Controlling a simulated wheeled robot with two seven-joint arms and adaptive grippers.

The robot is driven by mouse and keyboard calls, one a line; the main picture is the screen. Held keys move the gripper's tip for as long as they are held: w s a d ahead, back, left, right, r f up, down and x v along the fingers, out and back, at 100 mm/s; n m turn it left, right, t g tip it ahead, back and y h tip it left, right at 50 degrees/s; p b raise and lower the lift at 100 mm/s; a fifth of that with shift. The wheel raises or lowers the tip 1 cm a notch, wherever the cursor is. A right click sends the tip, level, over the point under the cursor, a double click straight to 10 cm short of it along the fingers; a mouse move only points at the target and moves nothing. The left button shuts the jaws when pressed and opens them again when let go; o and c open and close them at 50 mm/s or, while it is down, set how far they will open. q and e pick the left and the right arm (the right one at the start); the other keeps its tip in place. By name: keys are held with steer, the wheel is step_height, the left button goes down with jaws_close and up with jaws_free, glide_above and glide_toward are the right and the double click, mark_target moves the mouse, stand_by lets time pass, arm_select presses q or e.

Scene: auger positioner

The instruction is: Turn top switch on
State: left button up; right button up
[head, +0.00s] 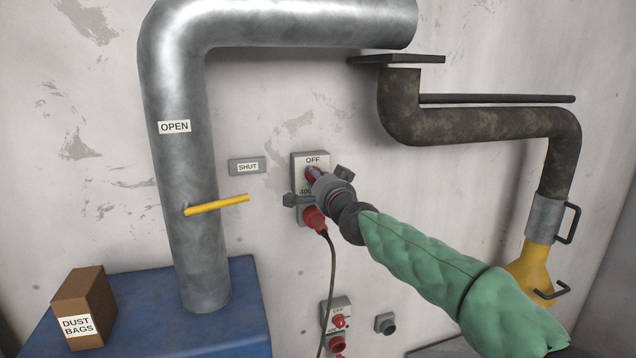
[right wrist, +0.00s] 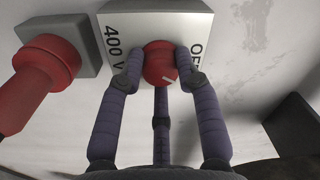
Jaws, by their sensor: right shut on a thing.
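The top switch box (head: 324,158) is a grey box on the wall, labelled OFF at its upper edge and 400 V lower down. Its round red knob (right wrist: 159,63) has a white mark near its lower right edge in the right wrist view. My right gripper (head: 314,174) reaches the box from the lower right in the head view. Its fingers are shut on the red knob, one on each side, with a third finger below it in the right wrist view. In the head view the gripper mostly hides the knob. My left gripper is not in view.
A red plug (head: 313,219) with a hanging cable sits in the socket under the top switch. A lower box (head: 329,309) has another red knob. A large pipe with a yellow lever (head: 220,204) stands left; a dark pipe (head: 480,130) runs right.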

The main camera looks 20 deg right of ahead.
steer(key=m+b, duration=0.2)
steer(key=m, duration=1)
steer(key=shift+r+h, duration=0.15)
steer(key=shift+h, duration=0.15)
steer(key=shift+r, duration=0.1)
steer(key=o, duration=1.1)
steer(key=shift+w+a+f, duration=0.1)
steer(key=shift+f, duration=0.1)
steer(key=shift+s+f, duration=0.15)
steer(key=shift+s, duration=2.85)
steer(key=shift+s+f, duration=0.1)
steer(key=shift+s, duration=2.85)
